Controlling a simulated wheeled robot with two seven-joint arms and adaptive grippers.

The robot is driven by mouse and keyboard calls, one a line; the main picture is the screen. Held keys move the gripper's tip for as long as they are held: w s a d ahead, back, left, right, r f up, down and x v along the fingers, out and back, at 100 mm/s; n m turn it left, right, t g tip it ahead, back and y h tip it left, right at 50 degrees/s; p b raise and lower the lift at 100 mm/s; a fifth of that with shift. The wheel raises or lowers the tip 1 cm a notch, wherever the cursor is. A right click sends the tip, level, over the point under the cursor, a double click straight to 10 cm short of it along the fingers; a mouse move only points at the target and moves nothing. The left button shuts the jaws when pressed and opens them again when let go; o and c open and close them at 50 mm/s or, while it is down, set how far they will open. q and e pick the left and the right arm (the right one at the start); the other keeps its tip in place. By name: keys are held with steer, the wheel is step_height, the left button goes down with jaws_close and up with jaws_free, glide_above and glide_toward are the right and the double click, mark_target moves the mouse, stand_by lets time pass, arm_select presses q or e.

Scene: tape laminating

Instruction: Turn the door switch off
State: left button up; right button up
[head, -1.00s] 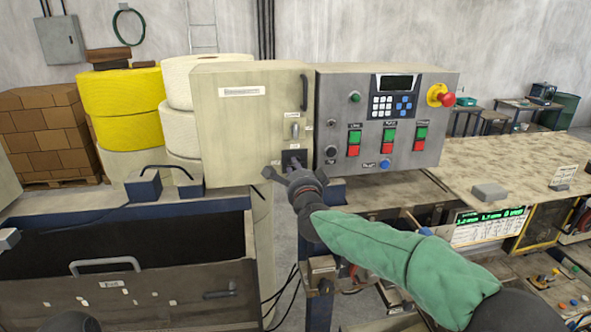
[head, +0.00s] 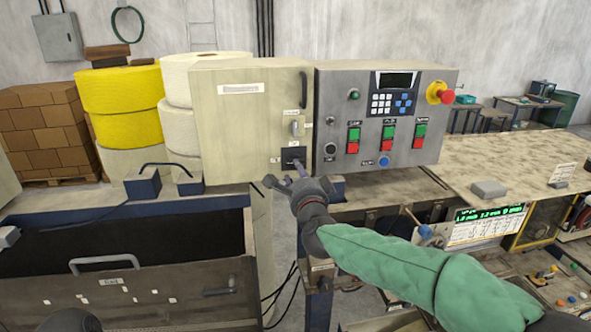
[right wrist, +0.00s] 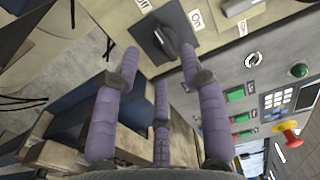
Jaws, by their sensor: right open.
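The door switch (head: 293,158) is a dark square plate with a dark knob on the lower right of the beige cabinet door. In the right wrist view the door switch (right wrist: 155,43) is at the top centre, with "On" and another, partly cut-off label beside it. My right gripper (head: 284,174) is just in front of and below the plate. In the right wrist view its purple-grey fingers (right wrist: 160,58) are spread and hold nothing. The right-hand fingertip overlaps the knob's edge; I cannot tell whether they touch.
A grey control panel (head: 340,105) with buttons and a red emergency stop (head: 447,97) adjoins the beige cabinet (head: 225,130) on the right. A door handle (head: 303,90) and a small grey latch (head: 294,128) are above the switch. A worktable (head: 520,165) extends right.

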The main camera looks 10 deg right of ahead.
steer(key=s, duration=0.7)
steer(key=shift+f, duration=0.1)
step_height(320, 180, down, 24)
steer(key=w+a+f+n+g+y+b, duration=0.1)
steer(key=w+n+g+b, duration=0.1)
steer(key=n+g+b, duration=0.3)
steer(key=s+f+n+g+b, duration=0.2)
steer(key=s+f+b, duration=0.1)
steer(key=f, duration=1)
steer(key=s+f+n+g+b, duration=0.2)
steer(key=f+b, duration=0.2)
steer(key=f, duration=0.9)
steer(key=s+a+f+n+g+y+b, duration=0.1)
steer(key=s+f+n+g+b, duration=0.2)
steer(key=s+f, duration=1)
steer(key=s+a+f+n+g+y+b, duration=0.2)
steer(key=s+f+g+b, duration=0.3)
steer(key=s+f, duration=0.9)
step_height(320, 180, down, 5)
steer(key=shift+f+n+g+b, duration=0.1)
steer(key=shift+n+g+b, duration=0.2)
steer(key=shift+n+b, duration=0.35)
